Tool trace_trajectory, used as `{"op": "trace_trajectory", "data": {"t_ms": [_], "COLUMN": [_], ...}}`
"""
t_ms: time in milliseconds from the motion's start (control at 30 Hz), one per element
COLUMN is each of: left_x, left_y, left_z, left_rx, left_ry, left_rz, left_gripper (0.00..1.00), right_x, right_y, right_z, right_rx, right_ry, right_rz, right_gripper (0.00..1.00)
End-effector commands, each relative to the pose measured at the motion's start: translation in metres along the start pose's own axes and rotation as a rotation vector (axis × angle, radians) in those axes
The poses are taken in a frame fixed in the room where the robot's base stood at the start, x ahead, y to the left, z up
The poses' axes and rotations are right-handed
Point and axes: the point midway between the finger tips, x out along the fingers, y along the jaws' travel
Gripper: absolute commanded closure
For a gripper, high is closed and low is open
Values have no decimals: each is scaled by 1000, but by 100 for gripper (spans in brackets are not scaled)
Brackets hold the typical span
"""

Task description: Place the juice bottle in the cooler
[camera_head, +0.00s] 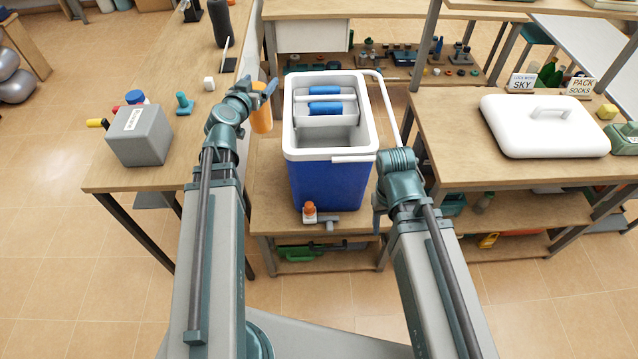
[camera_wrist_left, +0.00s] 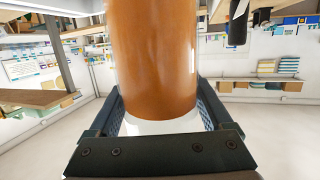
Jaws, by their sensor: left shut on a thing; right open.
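The juice bottle (camera_head: 262,121), orange, is in my left gripper (camera_head: 266,92), which is shut on it. In the head view it hangs roughly upright just left of the cooler, outside its rim. In the left wrist view the orange bottle (camera_wrist_left: 155,60) fills the space between the fingers, with a white band at its lower end. The cooler (camera_head: 328,185) is blue with a white rim, open on top, and stands on the middle table. Blue-and-white items (camera_head: 325,108) lie at its far end. My right gripper (camera_head: 378,218) is open and empty beside the cooler's front right corner.
The white lid (camera_head: 545,140) lies on the right table. A white handle bar (camera_head: 385,108) runs along the cooler's right side. A small orange-capped bottle (camera_head: 309,213) stands before the cooler. A grey box (camera_head: 140,136) sits on the left table. The cooler's near interior looks free.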

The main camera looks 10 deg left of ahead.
Motion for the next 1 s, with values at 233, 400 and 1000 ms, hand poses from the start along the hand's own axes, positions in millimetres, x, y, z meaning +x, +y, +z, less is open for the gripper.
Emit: {"op": "trace_trajectory", "data": {"t_ms": [233,400,1000], "left_x": [53,69,79], "left_y": [-18,-24,-26], "left_z": [59,73,104], "left_rx": [15,24,28], "left_ry": [3,12,16], "left_rz": [75,108,123], "left_gripper": [100,100,100], "right_x": [70,88,121], "right_y": [-7,-8,-12], "right_z": [-4,-5,-7], "right_rx": [-1,-1,-1], "right_ry": [0,0,0], "right_rz": [0,0,0], "right_gripper": [46,46,46]}}
